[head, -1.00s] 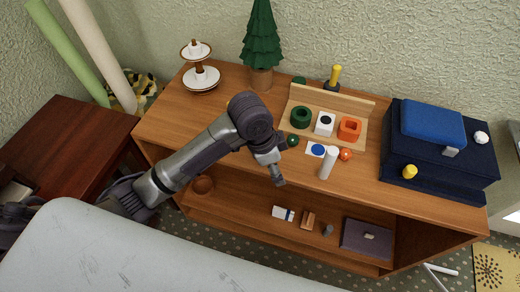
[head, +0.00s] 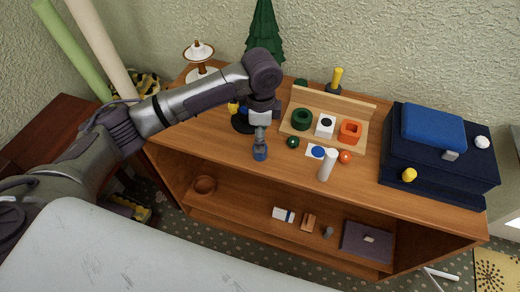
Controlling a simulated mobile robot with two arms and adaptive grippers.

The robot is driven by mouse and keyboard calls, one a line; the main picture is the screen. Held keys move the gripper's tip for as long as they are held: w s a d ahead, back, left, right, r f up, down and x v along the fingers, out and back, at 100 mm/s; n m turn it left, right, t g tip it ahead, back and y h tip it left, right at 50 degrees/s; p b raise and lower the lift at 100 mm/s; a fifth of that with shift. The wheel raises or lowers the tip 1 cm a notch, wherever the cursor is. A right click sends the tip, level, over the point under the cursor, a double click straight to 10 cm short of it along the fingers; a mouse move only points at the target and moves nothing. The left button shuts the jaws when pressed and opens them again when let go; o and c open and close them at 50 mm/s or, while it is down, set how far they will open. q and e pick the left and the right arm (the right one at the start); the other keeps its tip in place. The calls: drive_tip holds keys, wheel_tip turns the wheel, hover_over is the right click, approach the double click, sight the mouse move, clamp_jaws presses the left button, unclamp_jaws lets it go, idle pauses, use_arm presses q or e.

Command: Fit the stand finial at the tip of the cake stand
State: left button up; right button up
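The cake stand (head: 202,73) is at the back left of the wooden cabinet top, with white round tiers on a brown post. My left forearm hides part of its lower tier. I cannot make out for sure which piece is the stand finial. My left gripper (head: 260,144) points down over the front part of the cabinet top, right of the stand. My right gripper is not in view.
A green tree (head: 264,32) stands behind my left arm. A wooden rack (head: 335,104) holds green, white and orange blocks. A white cylinder (head: 326,166) stands near the front edge. A dark blue box (head: 437,165) fills the right end. The lower shelf holds small items.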

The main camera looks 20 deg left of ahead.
use_arm(q)
drive_tip(key=shift+w+d+f+p, duration=0.1)
drive_tip(key=shift+f+p, duration=0.35)
drive_tip(key=shift+f, duration=2.6)
drive_tip(key=c, duration=1.2)
drive_tip(key=shift+r, duration=0.15)
